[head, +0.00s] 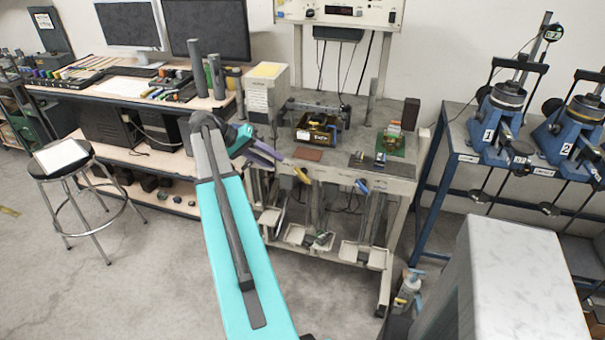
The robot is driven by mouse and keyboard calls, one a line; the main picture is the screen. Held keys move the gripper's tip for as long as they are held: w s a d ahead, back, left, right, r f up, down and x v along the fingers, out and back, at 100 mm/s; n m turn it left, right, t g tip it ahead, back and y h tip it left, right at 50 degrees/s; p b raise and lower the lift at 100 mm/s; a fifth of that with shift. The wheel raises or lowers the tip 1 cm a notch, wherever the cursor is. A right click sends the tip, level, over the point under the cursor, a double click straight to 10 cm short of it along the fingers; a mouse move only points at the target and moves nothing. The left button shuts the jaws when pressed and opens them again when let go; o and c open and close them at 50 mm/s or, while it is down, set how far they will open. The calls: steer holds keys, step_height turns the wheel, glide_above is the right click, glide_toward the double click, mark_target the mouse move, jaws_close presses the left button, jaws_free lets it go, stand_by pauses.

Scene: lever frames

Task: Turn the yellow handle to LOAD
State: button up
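The yellow handle (301,175) shows as a small yellow bar at the front edge of the grey workbench in the head view. My gripper (288,168) is at the end of my turquoise and purple arm, right beside the handle's upper left end. The fingers are too small and partly hidden, so I cannot tell whether they touch the handle or are open or shut. No LOAD marking is readable at this size.
A blue handle (362,186) is to the right on the same bench front. Small trays (295,235) sit below. Blue machines (497,118) stand on a right-hand table. A round stool (62,160) is at left. The floor at lower left is clear.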

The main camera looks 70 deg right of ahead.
mark_target(296, 173)
steer(key=p+x, duration=0.4)
steer(key=x, duration=1)
stand_by(0.4)
